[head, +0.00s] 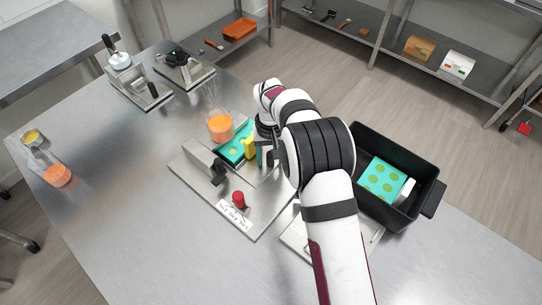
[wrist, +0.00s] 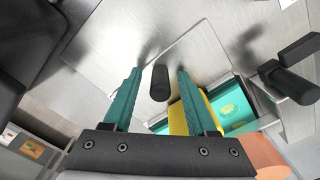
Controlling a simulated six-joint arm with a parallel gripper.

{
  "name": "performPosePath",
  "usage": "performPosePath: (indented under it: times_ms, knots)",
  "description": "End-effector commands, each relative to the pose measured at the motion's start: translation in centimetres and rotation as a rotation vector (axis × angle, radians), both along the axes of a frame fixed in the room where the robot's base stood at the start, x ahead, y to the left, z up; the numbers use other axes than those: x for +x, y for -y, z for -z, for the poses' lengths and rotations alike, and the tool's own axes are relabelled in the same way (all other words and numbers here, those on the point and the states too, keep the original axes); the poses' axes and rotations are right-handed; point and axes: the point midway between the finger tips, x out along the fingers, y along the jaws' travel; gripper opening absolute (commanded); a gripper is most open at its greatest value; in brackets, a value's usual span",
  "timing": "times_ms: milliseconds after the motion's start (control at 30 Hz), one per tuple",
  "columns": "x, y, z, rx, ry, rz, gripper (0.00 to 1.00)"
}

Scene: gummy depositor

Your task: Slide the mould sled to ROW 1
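The teal mould (head: 233,151) with pale round cavities lies on the depositor's metal base (head: 257,215), beside a yellow block (head: 249,148). In the wrist view, part of the mould (wrist: 238,108) and the yellow block (wrist: 188,115) show at the right, partly behind a finger. My gripper (wrist: 159,72) is open, its teal fingers on either side of a black rounded knob (wrist: 160,84), with gaps visible on both sides. I cannot tell what the knob is fixed to. In the head view my arm hides most of the gripper and the sled's right side. The row label (head: 233,214) is too small to read.
An orange-filled hopper (head: 220,126) stands behind the mould. A black lever (head: 217,172) and red knob (head: 238,199) are on the base. A black bin (head: 420,205) with another teal mould (head: 382,180) is at the right. The table's left front is clear.

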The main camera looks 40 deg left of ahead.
Motion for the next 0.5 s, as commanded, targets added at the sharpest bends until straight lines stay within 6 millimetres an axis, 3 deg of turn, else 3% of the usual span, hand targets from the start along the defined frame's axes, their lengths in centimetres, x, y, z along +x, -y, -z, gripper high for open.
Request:
performPosePath:
  times_ms: [267, 367, 500]
  knots:
    - [0.0, 0.0, -0.4, 0.001, 0.001, 0.000, 0.57]
    - [0.0, 0.0, -1.7, 0.002, 0.002, -0.001, 0.57]
    - [0.0, -0.1, -5.4, 0.004, 0.002, 0.000, 0.57]
